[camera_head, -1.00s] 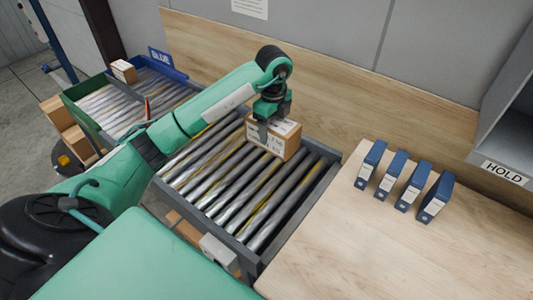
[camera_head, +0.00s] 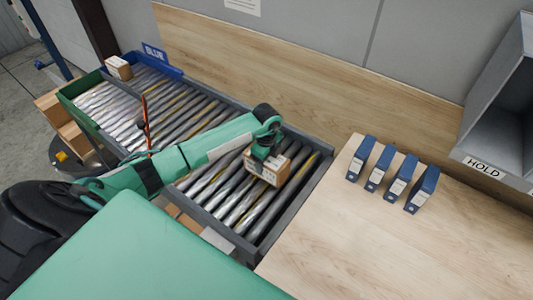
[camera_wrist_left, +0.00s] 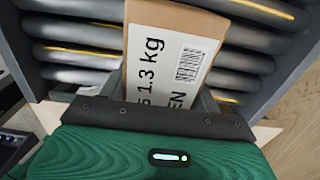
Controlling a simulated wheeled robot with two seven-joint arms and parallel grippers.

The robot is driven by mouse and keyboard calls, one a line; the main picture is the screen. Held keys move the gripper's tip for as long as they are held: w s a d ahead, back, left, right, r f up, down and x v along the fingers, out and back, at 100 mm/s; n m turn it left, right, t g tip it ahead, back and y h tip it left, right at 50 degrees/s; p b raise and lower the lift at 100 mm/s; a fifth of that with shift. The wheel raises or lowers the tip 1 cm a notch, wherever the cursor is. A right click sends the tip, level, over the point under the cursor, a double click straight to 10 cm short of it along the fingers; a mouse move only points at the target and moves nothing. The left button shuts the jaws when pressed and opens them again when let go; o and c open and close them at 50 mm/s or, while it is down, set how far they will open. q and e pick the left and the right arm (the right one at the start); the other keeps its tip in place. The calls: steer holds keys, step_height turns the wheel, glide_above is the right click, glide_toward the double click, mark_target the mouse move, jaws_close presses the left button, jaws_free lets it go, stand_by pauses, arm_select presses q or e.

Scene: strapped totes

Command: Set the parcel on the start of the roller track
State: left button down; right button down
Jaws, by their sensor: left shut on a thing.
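The parcel (camera_head: 267,170) is a brown cardboard box with a white label, over the rollers near the right end of the roller track (camera_head: 262,249). My left gripper (camera_head: 268,160) is shut on the parcel from above. In the left wrist view the parcel (camera_wrist_left: 172,45) fills the middle, with label text reading "1.3 kg", and rollers lie behind it. The fingers of my left gripper (camera_wrist_left: 165,95) are mostly hidden there. I cannot tell whether the parcel touches the rollers. My right gripper is not in view.
A wooden table (camera_head: 350,250) adjoins the track's right end, with several blue binders (camera_head: 397,182) on it. A shelf marked HOLD (camera_head: 484,168) is at the right. Another box (camera_head: 119,68) sits at the track's far end, near a BLUE sign (camera_head: 154,52). A wooden board (camera_head: 300,85) runs behind.

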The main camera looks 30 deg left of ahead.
arm_select(q)
step_height(320, 180, down, 3)
steer(key=shift+r+p, duration=0.15)
steer(key=shift+p, duration=0.3)
steer(key=shift+f, duration=0.2)
steer(key=shift+f, duration=0.15)
steer(key=shift+c, duration=1.6)
jaws_free()
steer(key=shift+s, duration=0.1)
steer(key=shift+r+b, duration=0.45)
steer(key=shift+r, duration=0.1)
step_height(320, 180, up, 10)
steer(key=b, duration=0.4)
steer(key=shift+r, duration=0.55)
